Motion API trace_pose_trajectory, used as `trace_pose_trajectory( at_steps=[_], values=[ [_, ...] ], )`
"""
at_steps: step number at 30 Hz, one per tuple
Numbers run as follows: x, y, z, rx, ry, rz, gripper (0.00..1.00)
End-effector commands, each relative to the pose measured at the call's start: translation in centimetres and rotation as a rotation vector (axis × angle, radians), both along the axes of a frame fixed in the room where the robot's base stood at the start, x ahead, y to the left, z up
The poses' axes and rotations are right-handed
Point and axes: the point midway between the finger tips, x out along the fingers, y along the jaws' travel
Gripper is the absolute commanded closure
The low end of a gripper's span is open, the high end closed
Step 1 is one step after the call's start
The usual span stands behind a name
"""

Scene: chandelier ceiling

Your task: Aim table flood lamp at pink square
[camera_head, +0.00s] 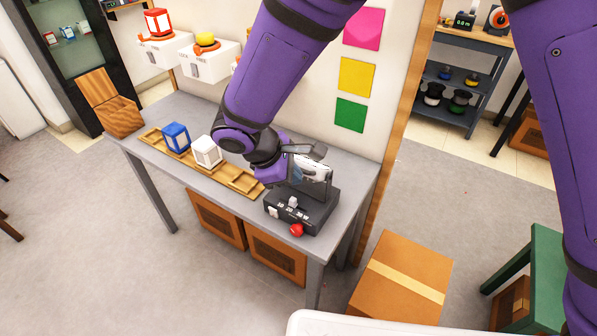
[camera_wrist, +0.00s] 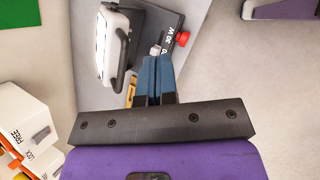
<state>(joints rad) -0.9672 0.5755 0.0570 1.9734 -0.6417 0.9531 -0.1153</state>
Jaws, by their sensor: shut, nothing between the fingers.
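The table flood lamp (camera_head: 312,172) stands at the right end of the grey table, on a dark base (camera_head: 303,209) with switches and a red knob (camera_head: 296,230). In the wrist view the lamp head (camera_wrist: 104,45) shows at upper left with a dark handle. The pink square (camera_head: 364,28) is on the wall, top of a column above the yellow square (camera_head: 357,75) and green square (camera_head: 351,114). My gripper (camera_wrist: 158,58) is shut and empty, its blue-grey fingertips beside the lamp head and near the base's switches. In the head view my arm hides part of the lamp.
On the table (camera_head: 185,105), a wooden rack (camera_head: 243,182) holds a blue lantern (camera_head: 176,137) and a white lantern (camera_head: 206,151). Wall boxes (camera_head: 210,62) stand behind. A cardboard box (camera_head: 402,279) is on the floor at right.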

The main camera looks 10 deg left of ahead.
Motion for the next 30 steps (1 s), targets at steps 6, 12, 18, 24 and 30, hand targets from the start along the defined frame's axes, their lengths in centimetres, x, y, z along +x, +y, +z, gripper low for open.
trace_pose_trajectory(
  at_steps=[6, 12, 18, 24, 30],
  values=[
    [-4.7, -1.3, -5.0, -0.522, -0.108, 0.481, 1.0],
    [-7.5, -0.1, -6.8, -0.864, -0.276, 0.851, 1.0],
    [-9.1, 1.2, -7.4, -1.005, -0.381, 1.028, 1.0],
    [-8.0, 1.1, -7.6, -1.022, -0.394, 1.046, 1.0],
    [-4.8, 0.2, -8.0, -1.021, -0.392, 1.043, 1.0]
  ],
)
